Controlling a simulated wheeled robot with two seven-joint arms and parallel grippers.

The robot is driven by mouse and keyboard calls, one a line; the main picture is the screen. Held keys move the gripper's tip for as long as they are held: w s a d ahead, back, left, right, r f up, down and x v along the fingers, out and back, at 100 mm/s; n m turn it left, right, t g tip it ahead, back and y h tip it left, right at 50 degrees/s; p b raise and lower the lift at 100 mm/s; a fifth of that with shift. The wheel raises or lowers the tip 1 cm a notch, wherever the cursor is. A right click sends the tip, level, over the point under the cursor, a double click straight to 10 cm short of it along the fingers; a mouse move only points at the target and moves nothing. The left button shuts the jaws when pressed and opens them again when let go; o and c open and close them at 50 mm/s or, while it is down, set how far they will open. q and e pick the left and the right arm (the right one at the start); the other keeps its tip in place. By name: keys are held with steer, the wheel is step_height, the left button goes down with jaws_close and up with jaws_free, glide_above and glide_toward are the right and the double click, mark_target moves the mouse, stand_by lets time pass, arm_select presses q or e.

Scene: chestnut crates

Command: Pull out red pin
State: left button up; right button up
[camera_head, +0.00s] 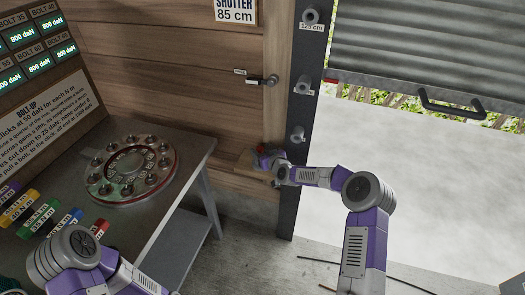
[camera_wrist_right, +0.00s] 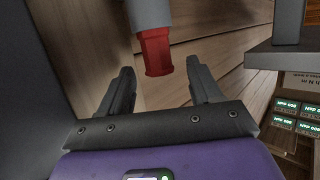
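The red pin (camera_wrist_right: 156,52) shows in the right wrist view as a short red faceted end on a grey cylinder that comes down from the top edge. In the head view only a small red patch of it (camera_head: 262,148) shows, beside the dark post and partly hidden by my right gripper. My right gripper (camera_head: 266,158) is at the pin. In the wrist view my right gripper (camera_wrist_right: 160,70) is open, its two fingers apart on either side of the red end, with gaps visible on both sides. My left arm shows at the lower left, but its gripper is out of the picture.
A dark post (camera_head: 293,135) with several grey studs stands beside the wooden wall (camera_head: 175,80). A partly raised shutter (camera_head: 430,60) with a handle is at the right. Thin rods lie on the floor.

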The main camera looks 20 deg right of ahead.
steer(key=p+v, duration=0.2)
steer(key=v, duration=0.5)
steer(key=shift+s, duration=0.25)
steer(key=shift+r, duration=0.1)
stand_by(0.4)
steer(key=s+a+f+m+g+y+p, duration=0.1)
steer(key=s+a+f+g+p, duration=0.15)
steer(key=s+a+f, duration=0.45)
steer(key=s+a+f+m+g+y+p, duration=0.1)
steer(key=s+a+f+g+p, duration=0.2)
steer(key=s, duration=0.5)
steer(key=s+a+f+m+g+p, duration=0.1)
steer(key=s+g, duration=0.3)
steer(key=s, duration=0.7)
steer(key=s+a+f+m+g+p, duration=0.1)
steer(key=s+a+f+g, duration=0.1)
steer(key=s, duration=1)
steer(key=shift+s+f+m+g+h, duration=0.15)
steer(key=shift+f+m+g+h, duration=0.2)
steer(key=shift+f+g, duration=0.75)
